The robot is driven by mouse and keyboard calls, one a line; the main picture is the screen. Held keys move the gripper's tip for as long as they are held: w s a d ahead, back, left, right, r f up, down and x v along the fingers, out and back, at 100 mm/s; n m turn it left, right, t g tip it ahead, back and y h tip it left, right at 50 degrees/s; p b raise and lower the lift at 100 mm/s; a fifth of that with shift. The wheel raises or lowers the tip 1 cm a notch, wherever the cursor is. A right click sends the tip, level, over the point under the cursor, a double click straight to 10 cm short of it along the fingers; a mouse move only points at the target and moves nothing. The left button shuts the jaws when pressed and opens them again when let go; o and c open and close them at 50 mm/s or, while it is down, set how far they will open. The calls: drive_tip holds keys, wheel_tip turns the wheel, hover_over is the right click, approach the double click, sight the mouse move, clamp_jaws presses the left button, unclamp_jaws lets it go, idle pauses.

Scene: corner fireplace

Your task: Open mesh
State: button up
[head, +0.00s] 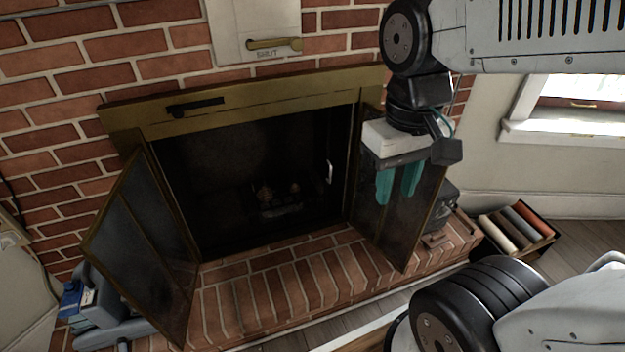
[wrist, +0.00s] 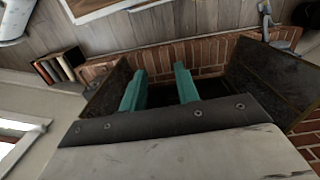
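The fireplace opening (head: 225,150) is dark. Its left door panel (head: 140,250) and right door panel (head: 395,215) both stand swung outward. A small pale handle-like piece (head: 329,172) shows at the right inside of the opening; whether it belongs to the mesh I cannot tell. The mesh itself cannot be made out in the dark. My gripper (head: 398,184) has two teal fingers pointing down, in front of the right door panel in the head view. In the wrist view its fingers (wrist: 160,90) are apart with nothing between them.
A brick hearth (head: 270,285) runs along the front. A box of rolls or books (head: 515,230) stands on the floor at right. A blue and grey object (head: 95,310) is at lower left. A brass lever (head: 275,44) sits above the brass frame (head: 250,105).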

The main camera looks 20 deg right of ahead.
drive_tip(key=w+d+f+m, duration=0.1)
drive_tip(key=w+d+f, duration=0.2)
drive_tip(key=w+f, duration=1)
drive_tip(key=w+d+f, duration=0.4)
drive_tip(key=w+f, duration=0.8)
drive_tip(key=f, duration=0.1)
drive_tip(key=w+d+f+m+t+h, duration=0.1)
drive_tip(key=w+d+f+t, duration=0.3)
drive_tip(key=f, duration=0.7)
drive_tip(key=w+d+f+t, duration=0.1)
drive_tip(key=w+f+t, duration=0.1)
drive_tip(key=w+f, duration=0.65)
drive_tip(key=w+d+f+m+t+h, duration=0.1)
drive_tip(key=w+d+f+t, duration=0.2)
drive_tip(key=f, duration=1.1)
drive_tip(key=w+d+r+t+h, duration=0.2)
drive_tip(key=w+d+r+t, duration=0.2)
drive_tip(key=w+r+t, duration=0.4)
drive_tip(key=w+r, duration=0.1)
drive_tip(key=w, duration=0.5)
drive_tip(key=shift+r+t+h, duration=0.3)
drive_tip(key=shift+r+t, duration=0.05)
drive_tip(key=shift+t, duration=0.05)
clamp_jaws()
